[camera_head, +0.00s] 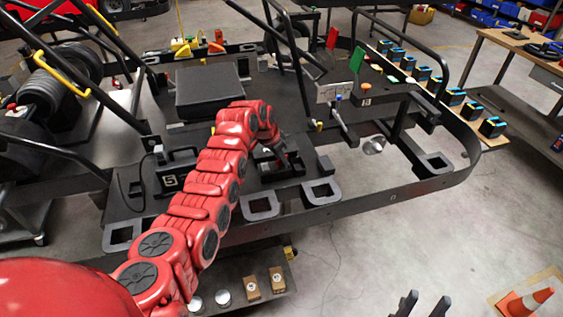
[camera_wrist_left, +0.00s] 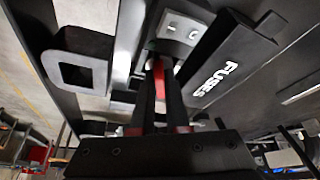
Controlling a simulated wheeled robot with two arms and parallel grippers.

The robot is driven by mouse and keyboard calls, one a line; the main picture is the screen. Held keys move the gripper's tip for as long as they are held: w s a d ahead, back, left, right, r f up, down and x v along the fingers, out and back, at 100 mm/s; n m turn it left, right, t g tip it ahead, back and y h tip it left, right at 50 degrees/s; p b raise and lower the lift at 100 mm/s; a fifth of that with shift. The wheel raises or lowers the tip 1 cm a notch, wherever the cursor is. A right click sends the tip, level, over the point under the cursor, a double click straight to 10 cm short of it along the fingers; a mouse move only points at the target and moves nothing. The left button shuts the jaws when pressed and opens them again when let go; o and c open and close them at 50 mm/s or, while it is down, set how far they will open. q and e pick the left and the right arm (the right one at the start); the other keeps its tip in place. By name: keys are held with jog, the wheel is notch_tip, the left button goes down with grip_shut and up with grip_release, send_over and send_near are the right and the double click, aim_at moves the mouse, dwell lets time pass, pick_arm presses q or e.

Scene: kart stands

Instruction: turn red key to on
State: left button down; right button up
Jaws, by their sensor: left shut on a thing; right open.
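The red key (camera_wrist_left: 158,80) shows as a narrow red strip between the two dark fingers of my left gripper (camera_wrist_left: 161,85) in the left wrist view. The fingers are shut on it. A light switch plate (camera_wrist_left: 182,29) with small marks lies just beyond the fingertips; the key's exact angle is hard to tell. In the head view my left gripper (camera_head: 282,162) reaches down to the kart stand's near deck, and the key is hidden there. My right gripper (camera_head: 420,304) shows only its two fingertips at the bottom edge, apart and empty.
A black box marked FUSES (camera_wrist_left: 222,70) is close beside my left gripper. A black box marked 5 (camera_head: 175,172) stands left on the deck. Black bars and a red and a green flag (camera_head: 356,60) rise behind.

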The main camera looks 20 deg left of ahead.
pick_arm(q)
jog(key=shift+m+h+b, duration=0.3)
jog(key=shift+m+b, duration=0.8)
jog(key=shift+b, duration=1.3)
jog(key=c, duration=0.8)
grip_release()
jog(key=shift+c, duration=0.2)
jog(key=shift+a+r, duration=0.1)
jog(key=shift+r, duration=0.05)
